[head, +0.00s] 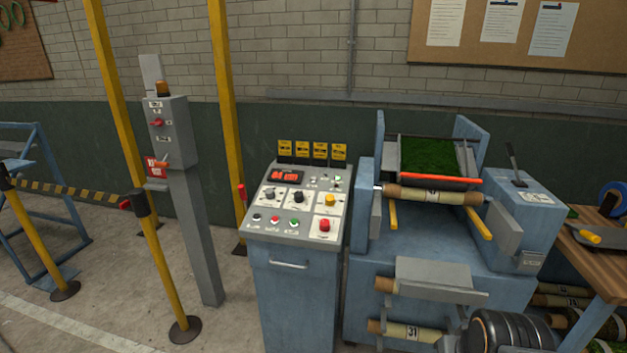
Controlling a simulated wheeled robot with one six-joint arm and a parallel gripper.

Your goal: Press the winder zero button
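A blue-grey control console (295,265) stands left of the turf machine. Its sloped white panel has a lit red display (285,176), a grey knob (269,193), a black knob (299,196) and a yellow button (329,199). Below these are a small black button (256,217), a red button (275,219), a green button (294,221) and a larger red button (325,225). The labels are too small to read, so I cannot tell which one is the winder zero button. My gripper is not in view; dark rounded arm parts show at the bottom right.
The turf machine (420,255) holds a cardboard roll (430,195) below green turf (430,157). A grey post box (170,133), yellow poles and a striped barrier (75,190) stand left. A wooden bench (600,262) is at right. Bare floor shows left of the console.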

